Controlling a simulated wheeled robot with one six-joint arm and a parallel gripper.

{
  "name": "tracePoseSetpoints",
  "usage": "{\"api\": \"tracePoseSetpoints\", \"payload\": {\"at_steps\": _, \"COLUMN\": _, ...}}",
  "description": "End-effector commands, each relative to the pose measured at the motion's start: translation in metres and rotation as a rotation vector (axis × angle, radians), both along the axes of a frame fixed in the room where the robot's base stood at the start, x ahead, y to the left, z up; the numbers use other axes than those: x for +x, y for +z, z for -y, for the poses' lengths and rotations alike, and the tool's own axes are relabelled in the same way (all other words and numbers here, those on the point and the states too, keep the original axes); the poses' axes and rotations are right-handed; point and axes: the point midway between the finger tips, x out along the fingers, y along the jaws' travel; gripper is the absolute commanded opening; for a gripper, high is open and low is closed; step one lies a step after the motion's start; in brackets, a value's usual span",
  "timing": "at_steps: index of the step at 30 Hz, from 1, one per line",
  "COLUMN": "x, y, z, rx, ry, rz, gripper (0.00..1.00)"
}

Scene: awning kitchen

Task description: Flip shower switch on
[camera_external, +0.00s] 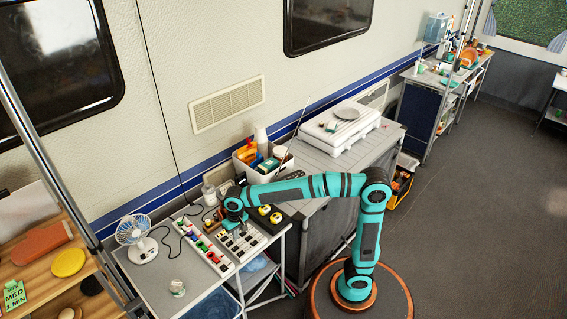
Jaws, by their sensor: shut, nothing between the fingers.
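My gripper (240,227) points down over the back part of the dark panel, shut and empty. I cannot tell whether its fingertips touch a switch. My gripper and wrist hide part of the panel behind them.
Yellow-and-black items (270,213) lie close right of my gripper. Behind are a filled white bin (260,168) and a white case (340,128). Grey floor (470,220) is clear at right.

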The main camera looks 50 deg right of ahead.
Motion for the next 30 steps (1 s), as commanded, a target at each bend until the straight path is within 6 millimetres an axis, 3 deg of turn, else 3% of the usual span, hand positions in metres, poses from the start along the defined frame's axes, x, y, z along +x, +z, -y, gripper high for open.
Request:
{"api": "tracePoseSetpoints", "payload": {"at_steps": 6, "x": 0.001, "y": 0.043, "z": 0.005, "rx": 0.001, "ry": -0.001, "rz": 0.001, "gripper": 0.00}}
{"api": "tracePoseSetpoints", "payload": {"at_steps": 12, "x": 0.001, "y": 0.071, "z": 0.009, "rx": 0.001, "ry": -0.001, "rz": 0.001, "gripper": 0.00}}
{"api": "tracePoseSetpoints", "payload": {"at_steps": 18, "x": 0.000, "y": 0.083, "z": 0.010, "rx": 0.000, "ry": -0.001, "rz": 0.000, "gripper": 0.00}}
{"api": "tracePoseSetpoints", "payload": {"at_steps": 30, "x": 0.000, "y": 0.084, "z": 0.007, "rx": 0.000, "ry": 0.001, "rz": 0.000, "gripper": 0.00}}
